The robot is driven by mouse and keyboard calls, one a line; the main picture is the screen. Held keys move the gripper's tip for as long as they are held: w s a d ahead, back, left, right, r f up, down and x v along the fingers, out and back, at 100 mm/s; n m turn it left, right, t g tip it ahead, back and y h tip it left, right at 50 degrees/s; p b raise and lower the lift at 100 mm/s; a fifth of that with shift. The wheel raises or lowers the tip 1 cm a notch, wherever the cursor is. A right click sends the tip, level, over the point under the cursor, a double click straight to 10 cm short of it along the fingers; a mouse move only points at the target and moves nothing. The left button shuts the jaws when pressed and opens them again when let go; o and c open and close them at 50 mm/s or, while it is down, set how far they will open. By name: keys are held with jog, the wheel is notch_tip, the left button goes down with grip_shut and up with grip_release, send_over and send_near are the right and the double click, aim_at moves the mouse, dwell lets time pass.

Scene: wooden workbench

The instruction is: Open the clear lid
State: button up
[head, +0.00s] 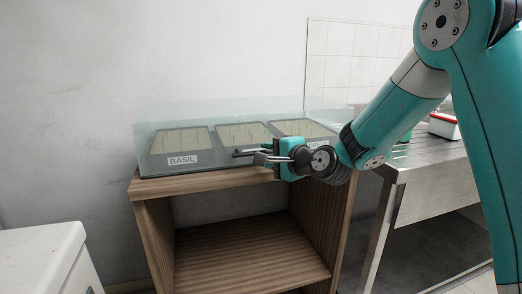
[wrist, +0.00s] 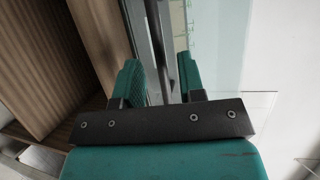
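The clear lid (head: 190,110) is a see-through pale blue cover over dark seed trays on a wooden cabinet. It looks closed, down over the trays. My gripper (head: 249,156) is at the front of it, right of the BASIL label, with its fingers pointing left. In the wrist view my gripper (wrist: 161,75) has its two teal fingers apart. A grey bar or edge runs between them, with the clear lid (wrist: 230,60) to the right. I cannot tell whether a finger touches that bar. The gripper hides part of the middle and right trays' fronts.
The wooden cabinet (head: 146,186) has an open shelf space below. A metal table (head: 420,160) stands to the right, with a red and white box (head: 443,124) on it. A white cabinet (head: 40,250) is at the lower left. The wall behind is close to the lid.

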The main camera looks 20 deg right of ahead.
aim_at(247, 127)
jog(key=shift+x, duration=1.85)
grip_shut()
